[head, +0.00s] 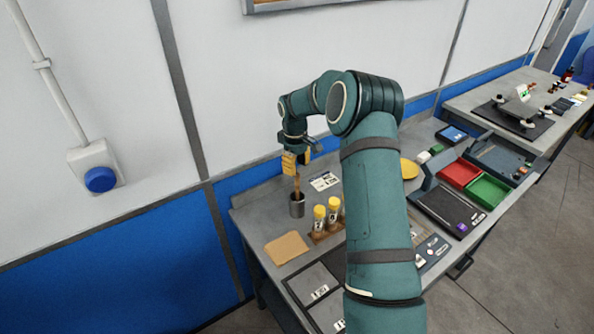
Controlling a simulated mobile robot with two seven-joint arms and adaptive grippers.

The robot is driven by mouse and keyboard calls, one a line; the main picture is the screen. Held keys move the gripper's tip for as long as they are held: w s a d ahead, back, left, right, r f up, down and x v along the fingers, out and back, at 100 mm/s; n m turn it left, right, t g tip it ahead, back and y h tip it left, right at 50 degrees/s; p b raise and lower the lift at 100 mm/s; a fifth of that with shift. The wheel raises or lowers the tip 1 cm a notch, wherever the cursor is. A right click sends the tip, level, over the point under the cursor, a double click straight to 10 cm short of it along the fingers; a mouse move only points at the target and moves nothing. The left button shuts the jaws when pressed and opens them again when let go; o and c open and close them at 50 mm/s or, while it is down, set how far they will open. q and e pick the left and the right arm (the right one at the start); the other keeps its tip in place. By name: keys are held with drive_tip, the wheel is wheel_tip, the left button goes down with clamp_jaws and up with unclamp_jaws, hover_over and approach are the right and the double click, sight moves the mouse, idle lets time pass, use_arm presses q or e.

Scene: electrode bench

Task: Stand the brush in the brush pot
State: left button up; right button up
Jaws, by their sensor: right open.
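The brush pot (297,208) is a small grey metal cylinder near the back left corner of the bench. The brush (297,187) shows as a thin brown handle standing nearly upright, its lower end inside the pot. My right gripper (293,170), with yellow fingers, is open right above the pot, at the brush's top end. The fingers overlap the top of the brush, so I cannot tell whether they touch it. My left gripper is not in view.
Yellow-capped vials (319,213) stand in a wooden rack just right of the pot. A tan pad (286,248) lies in front. A red tray (459,173) and a green tray (487,191) are at right. My right arm hides the bench's middle.

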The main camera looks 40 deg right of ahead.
wheel_tip(320, 180, up, 10)
drive_tip(key=shift+w+f, duration=0.2)
drive_tip(key=shift+a, duration=0.1)
idle(0.8)
drive_tip(key=s+a+f+t+y+b, duration=0.1)
drive_tip(key=s+a+f+y+b, duration=0.15)
drive_tip(key=a+f, duration=1.85)
drive_tip(key=s+a+f+m+y+b, duration=0.1)
drive_tip(key=s+a+f+m, duration=0.1)
drive_tip(key=s+a+f, duration=0.3)
drive_tip(key=s+a+f+m+t+b, duration=0.1)
drive_tip(key=s+a+f, duration=0.4)
drive_tip(key=s+a, duration=0.6)
drive_tip(key=s+m, duration=0.1)
drive_tip(key=s, duration=0.1)
drive_tip(key=shift+s+a+t+y, duration=0.15)
drive_tip(key=shift+s+t+y, duration=0.15)
drive_tip(key=shift+s+y, duration=0.1)
drive_tip(key=shift+s, duration=0.1)
